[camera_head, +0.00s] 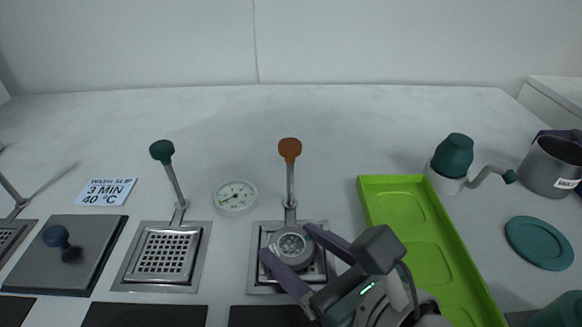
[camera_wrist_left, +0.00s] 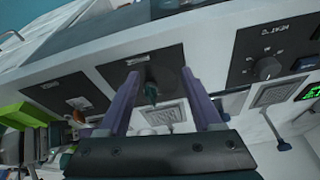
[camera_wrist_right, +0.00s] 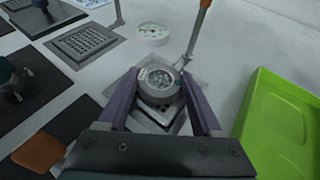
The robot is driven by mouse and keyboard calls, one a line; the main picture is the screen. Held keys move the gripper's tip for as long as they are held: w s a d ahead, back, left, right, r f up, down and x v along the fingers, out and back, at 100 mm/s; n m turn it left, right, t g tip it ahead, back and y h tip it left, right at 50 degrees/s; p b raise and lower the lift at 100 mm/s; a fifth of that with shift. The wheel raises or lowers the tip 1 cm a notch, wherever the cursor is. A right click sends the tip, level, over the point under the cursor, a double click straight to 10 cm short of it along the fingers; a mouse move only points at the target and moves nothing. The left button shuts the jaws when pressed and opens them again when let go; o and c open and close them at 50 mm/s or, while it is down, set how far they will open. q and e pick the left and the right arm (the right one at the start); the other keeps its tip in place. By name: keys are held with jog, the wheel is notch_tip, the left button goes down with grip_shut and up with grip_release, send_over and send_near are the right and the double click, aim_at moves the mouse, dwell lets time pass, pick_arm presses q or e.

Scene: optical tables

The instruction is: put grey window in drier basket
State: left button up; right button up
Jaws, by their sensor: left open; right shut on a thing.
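The grey window (camera_head: 290,247), a round grey ring with a pale patterned face, is held between the fingers of my right gripper (camera_head: 284,246). It is over the square metal basket with the orange-handled lever (camera_head: 263,278) and hides its middle. The window also shows in the right wrist view (camera_wrist_right: 158,84), between the right gripper's fingertips (camera_wrist_right: 160,82). I cannot tell whether the window touches the basket. My left gripper (camera_wrist_left: 160,80) is open and empty in front of a dark panel with a green knob (camera_wrist_left: 151,92); it is out of the head view.
A perforated basket with a green-handled lever (camera_head: 165,253) is to the left, with a round dial (camera_head: 235,196) between the levers. A lidded dark plate (camera_head: 68,250) is further left. A green tray (camera_head: 410,216) lies close on the right, with a teal dish (camera_head: 539,242) beyond.

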jog(key=o, duration=1.4)
jog(key=shift+c, duration=0.2)
pick_arm(q)
jog(key=shift+r, duration=0.25)
pick_arm(e)
jog(key=shift+s+d+r, duration=0.1)
jog(key=shift+r, duration=0.15)
pick_arm(q)
notch_tip(320, 180, up, 2)
jog(key=shift+d+p, duration=0.1)
jog(key=shift+p, duration=1.05)
pick_arm(e)
jog(key=v, duration=1.1)
jog(key=shift+s+d, duration=0.2)
jog(key=shift+s, duration=0.1)
